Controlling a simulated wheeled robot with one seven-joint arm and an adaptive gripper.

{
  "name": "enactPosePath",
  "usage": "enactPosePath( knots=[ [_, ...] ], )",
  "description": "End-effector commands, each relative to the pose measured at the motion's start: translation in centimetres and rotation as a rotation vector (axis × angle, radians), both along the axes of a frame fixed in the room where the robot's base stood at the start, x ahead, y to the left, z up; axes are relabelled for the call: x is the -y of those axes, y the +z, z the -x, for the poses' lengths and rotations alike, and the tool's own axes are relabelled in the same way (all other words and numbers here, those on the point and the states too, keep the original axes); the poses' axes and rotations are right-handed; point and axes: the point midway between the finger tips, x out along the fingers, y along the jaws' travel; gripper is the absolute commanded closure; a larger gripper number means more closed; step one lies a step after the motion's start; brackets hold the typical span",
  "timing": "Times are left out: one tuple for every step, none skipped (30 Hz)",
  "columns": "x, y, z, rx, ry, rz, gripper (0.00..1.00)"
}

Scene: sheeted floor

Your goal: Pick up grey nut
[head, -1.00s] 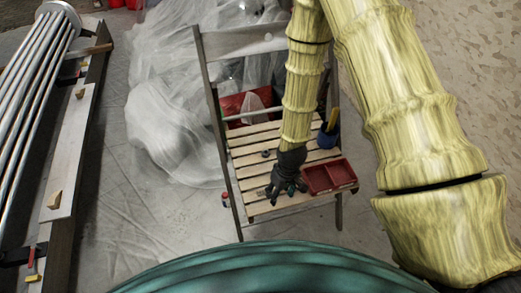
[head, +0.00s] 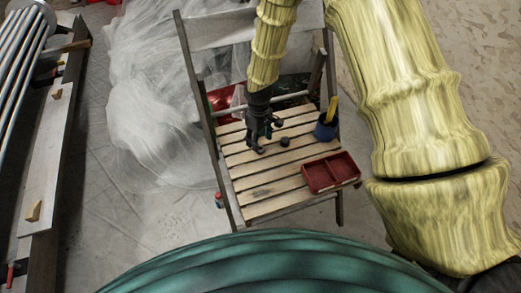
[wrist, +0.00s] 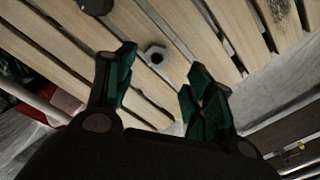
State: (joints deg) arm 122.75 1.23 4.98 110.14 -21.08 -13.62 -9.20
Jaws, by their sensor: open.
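The grey nut (wrist: 155,55) lies on the wooden slats of the folding chair's seat (head: 270,208). In the wrist view it sits between and just beyond the tips of my open fingers. My gripper (head: 264,143) points down over the back part of the seat in the head view, and it also shows in the wrist view (wrist: 162,66) with nothing held. In the head view I cannot make out the nut; my fingers seem to cover it.
A dark round piece (head: 284,142) stands on the slats just right of my gripper. A blue cup (head: 325,131) with a yellow handle and a red divided tray (head: 331,173) are on the seat's right side. The front slats are mostly clear. Plastic sheeting (head: 150,110) lies at left.

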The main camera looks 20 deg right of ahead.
Motion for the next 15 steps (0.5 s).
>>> enactPosePath(
  knots=[
    [0.0, -0.3, 0.0, 0.0, 0.0, 0.0, 0.46],
    [0.1, -0.5, 0.0, 0.0, -0.001, 0.0, 0.46],
    [0.1, -0.6, 0.0, 0.0, -0.001, 0.0, 0.46],
    [0.1, -0.7, 0.0, 0.0, -0.001, 0.0, 0.46],
    [0.1, -0.8, 0.0, -0.001, -0.001, 0.001, 0.46],
    [0.2, -1.1, 0.0, -0.001, -0.002, 0.001, 0.46],
    [0.2, -1.3, 0.0, -0.001, -0.002, 0.0, 0.46],
    [0.2, -1.6, -0.1, -0.002, -0.002, 0.0, 0.46],
    [0.3, -2.0, -0.1, -0.002, -0.002, 0.0, 0.46],
    [0.3, -2.3, -0.2, -0.002, -0.002, 0.001, 0.46],
    [0.4, -2.7, -0.3, -0.001, -0.003, 0.0, 0.46],
    [0.4, -3.2, -0.4, -0.001, -0.003, 0.0, 0.46],
    [0.5, -3.6, -0.4, -0.001, -0.003, 0.001, 0.46],
    [0.5, -4.0, -0.5, -0.001, -0.003, 0.0, 0.46],
    [0.5, -4.6, -0.4, -0.002, -0.003, 0.0, 0.46]
  ],
)
